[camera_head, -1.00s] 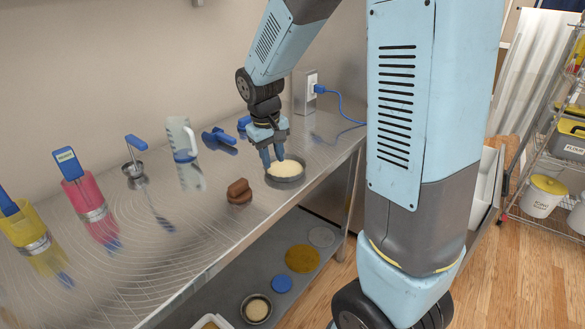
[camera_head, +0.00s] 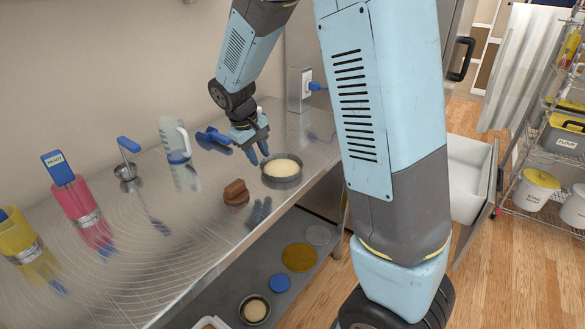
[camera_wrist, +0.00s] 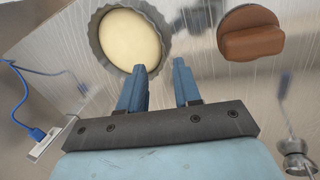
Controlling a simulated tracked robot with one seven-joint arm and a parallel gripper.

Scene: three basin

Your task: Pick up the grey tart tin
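The grey tart tin (camera_head: 284,183) with a pale filling sits upright on the steel counter. In the wrist view the tin (camera_wrist: 96,38) is at the upper left, beyond the fingertips, with its fluted rim partly cut off by the top edge. My gripper (camera_head: 258,161) is above the counter, just left of the tin in the head view. In the wrist view my gripper (camera_wrist: 159,66) has two blue fingers apart with nothing between them. The left finger points close to the tin's rim; I cannot tell whether it touches.
A wall socket box (camera_head: 299,88) is behind. Another round tin (camera_head: 244,314) lies on the lower shelf.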

